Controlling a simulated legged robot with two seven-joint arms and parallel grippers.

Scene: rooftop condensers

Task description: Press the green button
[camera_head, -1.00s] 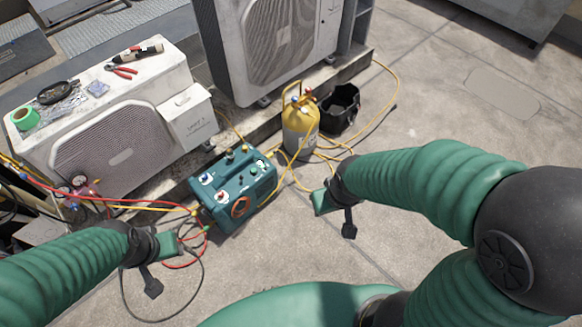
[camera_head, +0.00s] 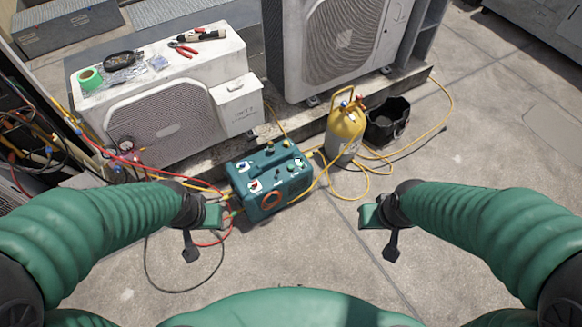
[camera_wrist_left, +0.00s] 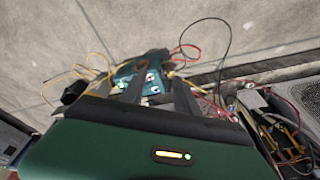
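The teal machine (camera_head: 270,182) stands on the paving in front of the condensers. Its top carries a handle and several small coloured knobs or buttons, including a blue and a red one. A small green spot (camera_head: 292,168) shows on its right part, too small to identify surely as the button. My left gripper (camera_head: 208,220) is left of and in front of the machine, apart from it. In the left wrist view its two dark fingers (camera_wrist_left: 160,90) are spread, with the machine (camera_wrist_left: 138,78) beyond.
Red, yellow and black hoses (camera_head: 180,183) run around the machine. A yellow gas cylinder (camera_head: 344,135) and a black bucket (camera_head: 387,122) stand behind right. A white condenser (camera_head: 160,115) with tools on top stands behind left. Paving in front is clear.

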